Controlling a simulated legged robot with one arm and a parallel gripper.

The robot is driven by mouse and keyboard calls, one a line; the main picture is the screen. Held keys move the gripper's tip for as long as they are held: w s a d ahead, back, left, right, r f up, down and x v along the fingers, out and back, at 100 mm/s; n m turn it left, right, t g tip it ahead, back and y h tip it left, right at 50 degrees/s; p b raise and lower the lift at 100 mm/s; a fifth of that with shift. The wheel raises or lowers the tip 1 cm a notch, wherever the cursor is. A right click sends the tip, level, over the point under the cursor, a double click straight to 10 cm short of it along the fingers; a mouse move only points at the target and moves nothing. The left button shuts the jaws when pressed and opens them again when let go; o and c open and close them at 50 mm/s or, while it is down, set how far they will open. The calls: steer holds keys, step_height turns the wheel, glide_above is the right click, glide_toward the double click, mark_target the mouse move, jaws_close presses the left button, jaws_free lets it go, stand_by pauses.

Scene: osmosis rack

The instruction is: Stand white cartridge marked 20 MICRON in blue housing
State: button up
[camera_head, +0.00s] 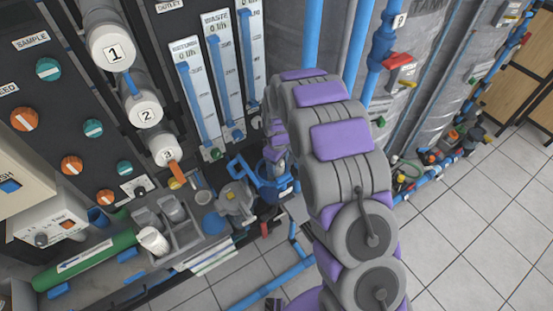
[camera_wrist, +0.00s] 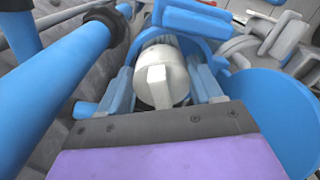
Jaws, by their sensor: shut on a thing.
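The white cartridge (camera_wrist: 165,62) is between the fingers of my gripper (camera_wrist: 163,82) in the wrist view, with a pale block-shaped end facing the camera. My gripper is shut on it. No 20 MICRON marking can be read. The blue housing (camera_wrist: 205,47) shows as a curved rim just beyond and around the cartridge. In the head view the blue housing (camera_head: 268,190) stands below my gripper (camera_head: 277,158), which is largely hidden by my arm. How deep the cartridge sits in the housing cannot be told.
A blue pipe (camera_wrist: 60,85) runs close along the left in the wrist view, and a blue disc (camera_wrist: 275,115) lies at right. In the head view a grey tray (camera_head: 188,238) holds several parts, including a white cylinder (camera_head: 153,240). Open tiled floor (camera_head: 470,240) lies at right.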

steer(key=a+f, duration=0.2)
steer(key=f, duration=0.1)
steer(key=shift+a, duration=0.3)
steer(key=shift+f, duration=0.3)
steer(key=shift+s+d+f, duration=0.1)
steer(key=shift+d+f, duration=0.5)
steer(key=shift+d, duration=0.2)
steer(key=shift+f, duration=0.2)
steer(key=shift+a+f, duration=0.3)
steer(key=shift+f, duration=0.2)
steer(key=shift+d+r, duration=0.1)
